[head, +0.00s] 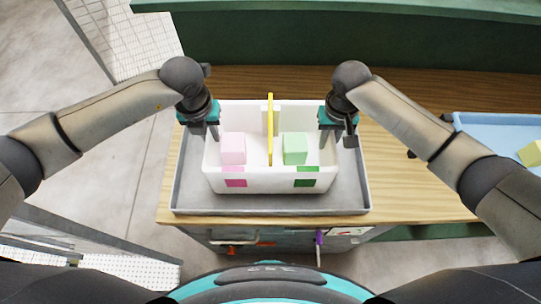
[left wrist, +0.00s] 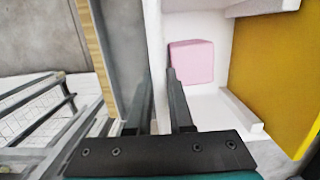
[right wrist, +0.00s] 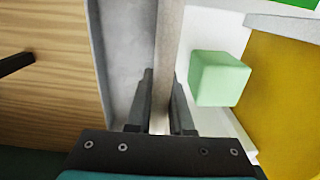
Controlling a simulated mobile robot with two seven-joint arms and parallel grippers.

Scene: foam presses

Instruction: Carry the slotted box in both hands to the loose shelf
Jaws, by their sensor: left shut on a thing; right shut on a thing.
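The slotted box (head: 270,183) is white, with a yellow divider (head: 270,130) standing upright in its middle. A pink block (head: 233,148) lies in its left compartment and a green block (head: 295,148) in its right one. Pink and green patches mark its front wall. The box is in or just above a grey tray; I cannot tell if it touches the bottom. My left gripper (head: 205,132) is shut on the box's left wall, seen also in the left wrist view (left wrist: 157,100). My right gripper (head: 337,134) is shut on its right wall. The loose shelf is not clearly identifiable.
The grey tray (head: 185,190) sits on a wooden worktop (head: 400,195). A blue tray (head: 490,130) with a yellow block (head: 531,153) is at the right. A dark green panel (head: 330,40) stands behind. Metal racks (left wrist: 40,110) stand at the left.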

